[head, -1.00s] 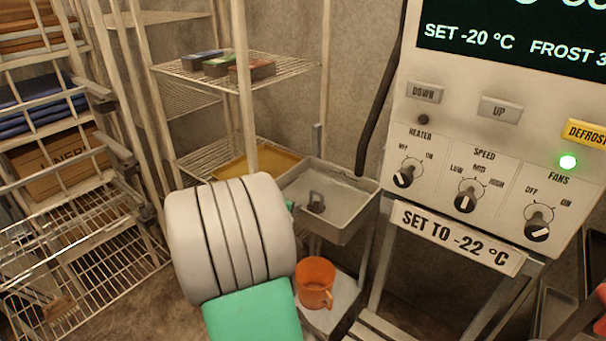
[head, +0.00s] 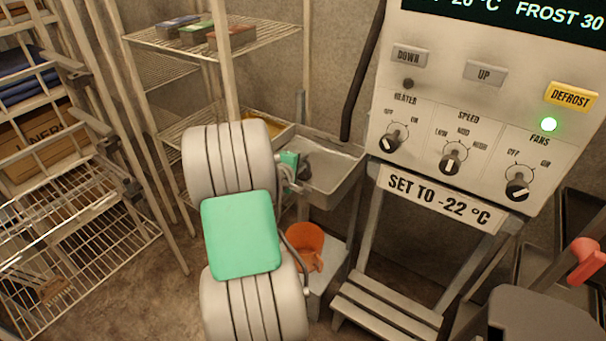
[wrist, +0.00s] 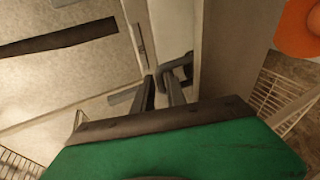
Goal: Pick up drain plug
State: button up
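The drain plug (wrist: 180,66) shows in the wrist view as a dark, hooked handle just beyond my fingertips and slightly to their right. I cannot tell whether they touch. In the head view my arm and gripper largely hide it. My gripper (wrist: 160,84) has its two dark fingers apart, with a narrow gap and nothing clearly held between them. In the head view my gripper (head: 294,180) is at the left part of the grey metal basin (head: 336,174).
The control panel (head: 468,110) is on the right, above a step stool (head: 385,305). Wire shelving (head: 250,38) stands behind, and a wire rack (head: 75,235) is on the left.

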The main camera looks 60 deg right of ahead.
jog(key=shift+c, duration=0.3)
grip_shut()
jog(key=shift+a, duration=0.1)
dwell(1.0)
